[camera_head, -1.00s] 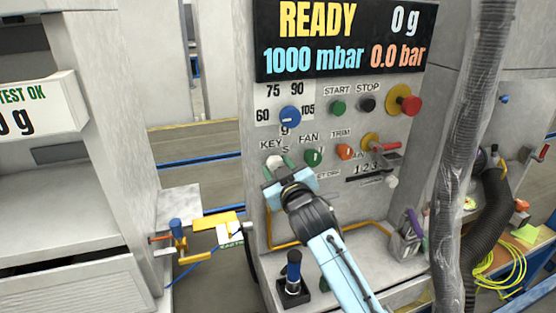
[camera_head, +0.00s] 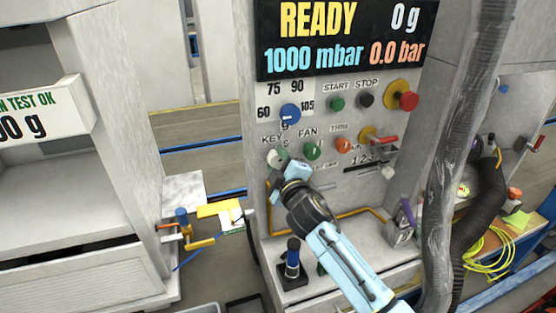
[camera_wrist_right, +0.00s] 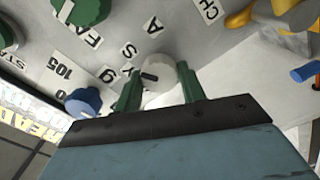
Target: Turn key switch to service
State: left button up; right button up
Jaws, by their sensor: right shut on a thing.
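The key switch (camera_head: 275,156) is a pale round knob below the KEY label on the grey panel. In the right wrist view, the key switch (camera_wrist_right: 158,80) shows a short dark mark on its face, with the letters S and A on the panel nearby. My right gripper (camera_head: 281,161) is at the knob, its arm rising from the lower right. In the right wrist view, the green fingers of my right gripper (camera_wrist_right: 159,92) stand on either side of the knob and are shut on it. My left gripper is not in view.
A blue selector knob (camera_head: 290,113) sits just above. A green FAN knob (camera_head: 313,150) sits close to the right, then an orange TRIM knob (camera_head: 343,145). A grey hose (camera_head: 462,150) hangs at the right.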

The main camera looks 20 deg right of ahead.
dwell(0.3)
jog(key=o, duration=1)
jog(key=shift+c, duration=0.2)
jog(key=s, duration=1.3)
jog(key=shift+s+d, duration=0.2)
jog(key=shift+d, duration=0.05)
